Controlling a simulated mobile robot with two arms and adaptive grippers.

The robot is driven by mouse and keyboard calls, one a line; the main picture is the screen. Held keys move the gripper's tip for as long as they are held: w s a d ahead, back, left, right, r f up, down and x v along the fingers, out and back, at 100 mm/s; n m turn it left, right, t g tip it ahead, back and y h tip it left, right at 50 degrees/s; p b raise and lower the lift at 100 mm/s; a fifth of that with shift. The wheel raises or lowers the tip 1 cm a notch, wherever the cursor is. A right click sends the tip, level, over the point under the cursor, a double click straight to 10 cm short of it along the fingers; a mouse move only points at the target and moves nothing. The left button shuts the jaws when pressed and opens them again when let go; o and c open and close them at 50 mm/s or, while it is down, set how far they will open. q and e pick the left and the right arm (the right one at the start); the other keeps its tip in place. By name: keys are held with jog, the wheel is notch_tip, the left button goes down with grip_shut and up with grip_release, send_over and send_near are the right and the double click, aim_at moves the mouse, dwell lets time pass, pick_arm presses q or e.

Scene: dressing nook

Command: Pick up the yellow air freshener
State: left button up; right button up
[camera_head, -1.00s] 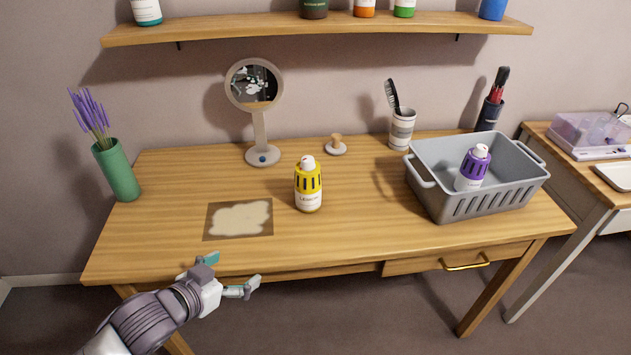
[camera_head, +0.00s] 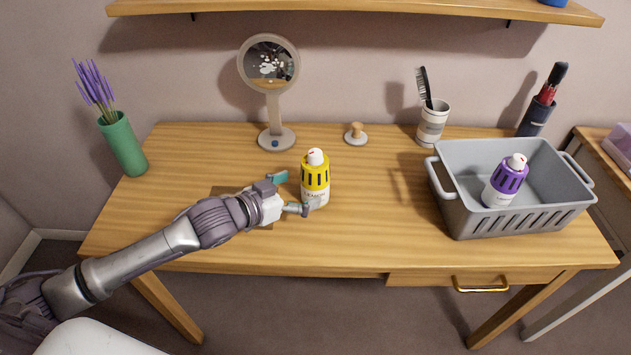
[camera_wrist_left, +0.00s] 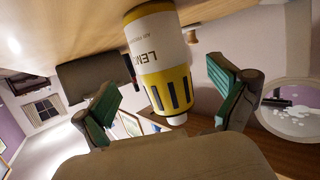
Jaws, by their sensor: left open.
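The yellow air freshener (camera_head: 315,174), with a white lower body and white cap, stands upright on the wooden desk. My left gripper (camera_head: 292,193) is open just left of it, its fingers pointing toward the bottle. In the left wrist view the air freshener (camera_wrist_left: 164,75) appears upside down, beyond and between the two green-padded fingers of my left gripper (camera_wrist_left: 168,98). I cannot tell whether a finger touches it. My right gripper is not in view.
A grey basket (camera_head: 510,221) holding a purple air freshener (camera_head: 506,183) stands at right. A round mirror (camera_head: 269,66), a small knobbed stand (camera_head: 356,134), a brush cup (camera_head: 432,123) and a green vase (camera_head: 123,146) stand behind or left.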

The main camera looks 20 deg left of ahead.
aim_at(304, 186)
pick_arm(q)
jog(key=shift+x, duration=0.8)
jog(key=x, duration=0.2)
jog(key=shift+w+d, duration=0.1)
jog(key=shift+w, duration=0.3)
jog(key=shift+w+d+f, duration=0.15)
jog(key=shift+w, duration=0.2)
jog(key=shift+w+d, duration=0.1)
jog(key=c, duration=1.2)
jog(key=shift+c, duration=0.9)
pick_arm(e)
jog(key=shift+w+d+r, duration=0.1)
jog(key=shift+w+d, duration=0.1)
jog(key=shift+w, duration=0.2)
